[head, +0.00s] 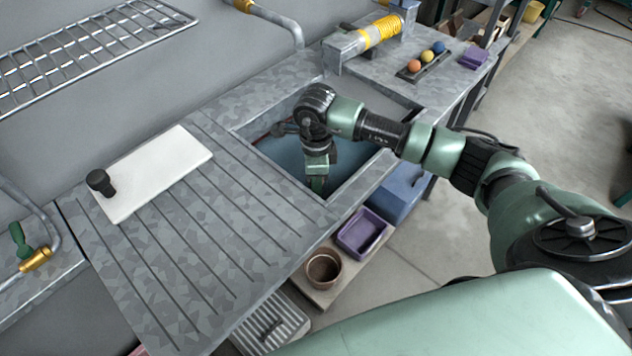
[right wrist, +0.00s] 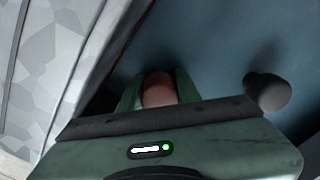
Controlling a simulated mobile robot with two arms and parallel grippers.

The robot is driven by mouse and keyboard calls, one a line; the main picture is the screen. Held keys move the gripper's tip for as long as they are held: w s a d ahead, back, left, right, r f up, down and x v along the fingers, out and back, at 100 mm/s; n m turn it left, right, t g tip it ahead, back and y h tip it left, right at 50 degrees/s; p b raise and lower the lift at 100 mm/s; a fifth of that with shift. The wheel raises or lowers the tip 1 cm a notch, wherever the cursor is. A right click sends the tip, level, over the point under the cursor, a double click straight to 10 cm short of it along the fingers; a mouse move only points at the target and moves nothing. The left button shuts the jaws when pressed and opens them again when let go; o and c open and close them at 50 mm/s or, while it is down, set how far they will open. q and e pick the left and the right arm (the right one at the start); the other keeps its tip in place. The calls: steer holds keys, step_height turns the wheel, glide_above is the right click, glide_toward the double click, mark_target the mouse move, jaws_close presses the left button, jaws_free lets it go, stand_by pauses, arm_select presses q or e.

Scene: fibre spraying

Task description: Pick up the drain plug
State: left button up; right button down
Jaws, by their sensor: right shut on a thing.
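The sink basin (head: 352,152) is a blue-grey recess in the metal worktop. My right gripper (head: 317,184) reaches down into it near the front edge. In the right wrist view, the gripper (right wrist: 158,92) is shut on a rounded reddish-brown thing (right wrist: 159,90), which appears to be the drain plug. Only its top shows between the green fingers; its lower part is hidden. In the head view the plug is hidden by the gripper. My left gripper is not in view.
A white board (head: 155,172) with a black knobbed piece (head: 100,183) lies on the grooved drainboard (head: 215,215). Coloured balls (head: 427,54) sit on a rack behind the sink. A purple tray (head: 362,233), brown pot (head: 323,269) and blue box (head: 402,194) stand below the front edge.

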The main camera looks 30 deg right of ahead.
step_height(320, 180, up, 20)
steer(key=b, duration=0.1)
steer(key=shift+b, duration=0.35)
stand_by(0.4)
